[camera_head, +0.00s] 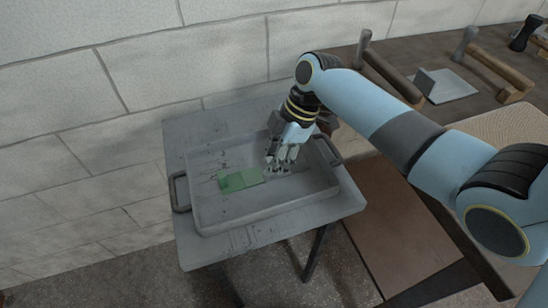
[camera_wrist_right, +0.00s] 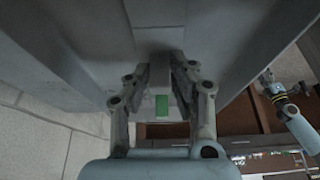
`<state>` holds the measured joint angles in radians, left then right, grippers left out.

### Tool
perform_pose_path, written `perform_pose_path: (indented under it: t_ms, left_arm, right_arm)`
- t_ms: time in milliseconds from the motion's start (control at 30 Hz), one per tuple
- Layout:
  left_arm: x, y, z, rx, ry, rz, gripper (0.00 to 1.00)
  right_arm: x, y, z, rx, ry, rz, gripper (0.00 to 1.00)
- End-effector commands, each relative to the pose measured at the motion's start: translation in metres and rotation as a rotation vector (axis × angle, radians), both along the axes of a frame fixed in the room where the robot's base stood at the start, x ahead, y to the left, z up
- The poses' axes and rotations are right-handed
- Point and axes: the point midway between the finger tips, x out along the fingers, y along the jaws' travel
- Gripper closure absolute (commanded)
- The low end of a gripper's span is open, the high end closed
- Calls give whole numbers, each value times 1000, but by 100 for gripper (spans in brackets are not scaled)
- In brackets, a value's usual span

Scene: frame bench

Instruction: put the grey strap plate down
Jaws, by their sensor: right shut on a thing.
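My right gripper (camera_head: 281,164) is low inside the grey tray (camera_head: 210,212), right of a flat green patch (camera_head: 240,179) on the tray floor. In the right wrist view its two fingers (camera_wrist_right: 162,78) are closed on the grey strap plate (camera_wrist_right: 160,68), which blends with the grey behind it. A small green rectangle (camera_wrist_right: 162,105) shows between the fingers there. I cannot tell whether the plate touches the tray floor. My left gripper (camera_wrist_right: 267,80) appears small at the right of the wrist view, its fingers too small to read.
The tray has raised walls and a handle at each end, and stands on a small grey table (camera_head: 195,255). A workbench at the right holds hammers (camera_head: 385,75) and a grey angled plate (camera_head: 450,86). A block wall (camera_head: 90,100) stands behind.

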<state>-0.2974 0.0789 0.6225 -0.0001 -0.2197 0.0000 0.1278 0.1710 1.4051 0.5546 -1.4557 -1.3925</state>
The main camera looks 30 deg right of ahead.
Motion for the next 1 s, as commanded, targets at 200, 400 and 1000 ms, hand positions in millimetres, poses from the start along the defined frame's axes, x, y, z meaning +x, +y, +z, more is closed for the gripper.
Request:
perform_pose_path:
  t_ms: [200, 400, 1000]
  left_arm:
    - [-3, 1, 0, 1, 5, 0, 55]
    - [-4, 1, -1, 1, 6, 0, 55]
    - [-4, 1, 2, 1, 6, 0, 55]
  right_arm:
    - [1, 0, 0, -1, -2, 0, 100]
    - [0, 0, -2, 0, -1, 0, 66]
    - [-2, -14, 31, -4, -4, 0, 55]
